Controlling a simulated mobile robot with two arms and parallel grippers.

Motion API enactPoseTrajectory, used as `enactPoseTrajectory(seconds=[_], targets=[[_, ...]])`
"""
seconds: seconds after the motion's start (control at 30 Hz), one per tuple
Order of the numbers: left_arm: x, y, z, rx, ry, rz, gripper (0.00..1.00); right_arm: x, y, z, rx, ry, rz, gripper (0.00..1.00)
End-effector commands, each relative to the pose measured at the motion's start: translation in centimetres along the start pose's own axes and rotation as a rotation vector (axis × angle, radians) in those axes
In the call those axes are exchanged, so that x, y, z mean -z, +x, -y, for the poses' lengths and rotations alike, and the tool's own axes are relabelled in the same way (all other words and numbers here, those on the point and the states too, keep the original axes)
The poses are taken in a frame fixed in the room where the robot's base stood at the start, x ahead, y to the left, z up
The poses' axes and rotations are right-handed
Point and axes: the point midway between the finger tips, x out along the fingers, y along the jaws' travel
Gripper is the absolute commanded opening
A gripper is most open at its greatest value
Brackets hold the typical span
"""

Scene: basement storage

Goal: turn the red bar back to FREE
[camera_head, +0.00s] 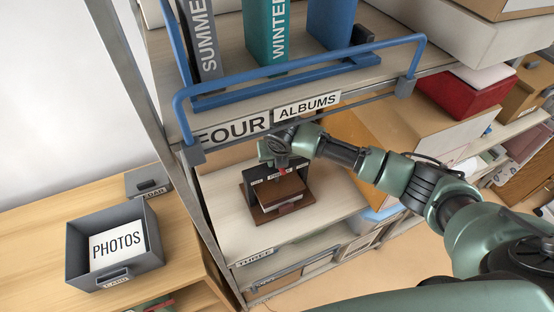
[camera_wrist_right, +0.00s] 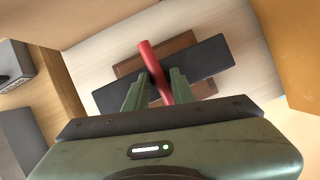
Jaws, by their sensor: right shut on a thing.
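The red bar (camera_wrist_right: 149,58) shows in the wrist view as a slim red rod, tilted, running between the two green fingers of my right gripper (camera_wrist_right: 160,78). The gripper is shut on it. In the head view only a small red bit (camera_head: 283,171) shows below my right gripper (camera_head: 281,160). Behind the bar is a dark plate (camera_wrist_right: 212,58) with a brown block (camera_head: 281,194) on a brown base, standing on the shelf. White lettering on the dark plate is partly covered by the gripper, so I cannot read where the bar points. My left gripper is not in view.
The device stands on the shelf board (camera_head: 238,225) labelled THREE. Above it hangs the upper shelf with a blue rail (camera_head: 300,76) and binders, close over my right arm. A cardboard box (camera_head: 365,135) is right of the device. A grey PHOTOS bin (camera_head: 150,240) stands on the table at left.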

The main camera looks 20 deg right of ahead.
Motion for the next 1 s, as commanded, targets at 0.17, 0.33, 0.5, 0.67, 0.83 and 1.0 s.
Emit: enactPoseTrajectory(seconds=[0.17,0.33,0.5,0.67,0.83,1.0], targets=[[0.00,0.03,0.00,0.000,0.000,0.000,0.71,0.45,0.22,0.01,-0.001,-0.009,-0.010,0.00],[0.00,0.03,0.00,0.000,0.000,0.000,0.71,0.46,0.22,0.02,-0.002,-0.014,-0.010,0.00],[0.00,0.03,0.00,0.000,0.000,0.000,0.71,0.47,0.23,0.03,-0.004,-0.019,-0.010,0.00],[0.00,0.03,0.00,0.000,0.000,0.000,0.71,0.47,0.23,0.03,-0.005,-0.022,-0.010,0.00],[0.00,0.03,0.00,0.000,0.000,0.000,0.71,0.37,0.19,0.02,-0.006,-0.021,-0.008,0.46],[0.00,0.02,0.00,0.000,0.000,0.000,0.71,0.21,0.11,0.01,-0.007,-0.020,-0.004,0.46]])
